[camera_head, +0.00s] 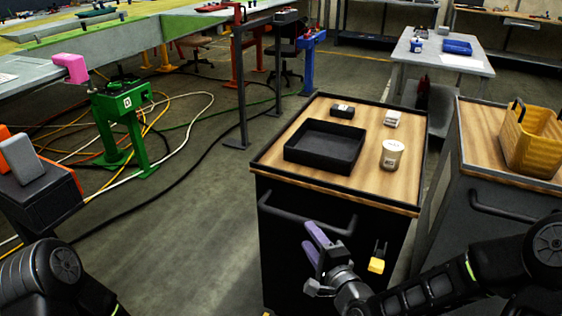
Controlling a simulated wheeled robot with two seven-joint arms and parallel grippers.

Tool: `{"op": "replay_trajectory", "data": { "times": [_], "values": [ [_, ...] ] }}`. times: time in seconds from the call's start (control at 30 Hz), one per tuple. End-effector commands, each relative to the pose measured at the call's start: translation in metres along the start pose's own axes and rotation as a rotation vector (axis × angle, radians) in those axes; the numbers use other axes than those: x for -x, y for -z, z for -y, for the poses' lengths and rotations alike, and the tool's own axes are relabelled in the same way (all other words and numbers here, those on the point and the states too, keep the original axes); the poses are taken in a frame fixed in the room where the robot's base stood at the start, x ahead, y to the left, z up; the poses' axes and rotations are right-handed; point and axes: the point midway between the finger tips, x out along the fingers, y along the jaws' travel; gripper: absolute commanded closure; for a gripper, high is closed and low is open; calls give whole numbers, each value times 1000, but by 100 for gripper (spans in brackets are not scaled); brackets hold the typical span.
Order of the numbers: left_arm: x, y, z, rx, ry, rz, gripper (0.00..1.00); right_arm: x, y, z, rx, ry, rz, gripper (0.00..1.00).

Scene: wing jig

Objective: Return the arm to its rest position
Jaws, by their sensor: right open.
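My right arm (430,290) reaches in from the lower right corner. My left arm (60,275) shows only as a dark joint at the lower left; its gripper is out of view.
On the cart top are a black tray (345,127), a white container (391,154) and two small boxes. A second cart at right holds a yellow bin (533,139). A green stand (122,125) and loose cables are at left.

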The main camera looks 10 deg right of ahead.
Motion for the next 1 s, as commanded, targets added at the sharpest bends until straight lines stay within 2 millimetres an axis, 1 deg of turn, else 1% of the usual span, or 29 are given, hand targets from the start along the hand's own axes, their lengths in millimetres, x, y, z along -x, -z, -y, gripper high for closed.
{"op": "replay_trajectory", "data": {
  "times": [0.13, 0.23, 0.27, 0.37, 0.4, 0.47, 0.5, 0.53, 0.57, 0.6, 0.67, 0.7, 0.8, 0.83, 0.9, 1.0],
  "values": [
    [0, 0, 0, 0, 0, 0, 100, 0, -1, -2, 48, -8, 4, 57],
    [0, 0, 0, 1, 0, 0, 100, 0, -4, -15, 157, -60, 21, 57],
    [0, 0, 0, 1, 0, 0, 100, 1, -3, -23, 205, -90, 26, 57],
    [2, 0, -1, 2, 0, 0, 100, 10, 5, -72, 386, -257, 63, 57],
    [7, 0, -3, 2, 0, 0, 100, 18, 3, -96, 460, -344, 107, 57],
    [16, 0, -6, 3, 0, 1, 100, 35, -8, -134, 560, -473, 202, 57],
    [22, 0, -9, 3, -1, 1, 100, 50, -18, -159, 622, -556, 280, 57],
    [27, 0, -11, 3, -1, 0, 100, 64, -26, -176, 663, -615, 344, 57],
    [32, 0, -13, 4, -1, 0, 100, 78, -34, -193, 700, -669, 412, 57],
    [39, 0, -16, 4, -1, 0, 100, 98, -46, -212, 743, -735, 503, 57],
    [49, 0, -20, 4, -1, 1, 100, 130, -62, -236, 792, -823, 633, 57],
    [56, 0, -22, 4, -1, 1, 100, 151, -71, -249, 814, -874, 708, 57],
    [72, 0, -28, 4, -1, 1, 100, 194, -86, -268, 840, -982, 834, 57],
    [74, 0, -30, 4, -2, 1, 100, 201, -88, -271, 850, -998, 852, 57],
    [78, 1, -31, 4, -2, 1, 100, 211, -94, -275, 873, -1013, 887, 57],
    [78, 0, -31, 4, -1, 1, 100, 212, -102, -275, 890, -1005, 909, 57]
  ]
}}
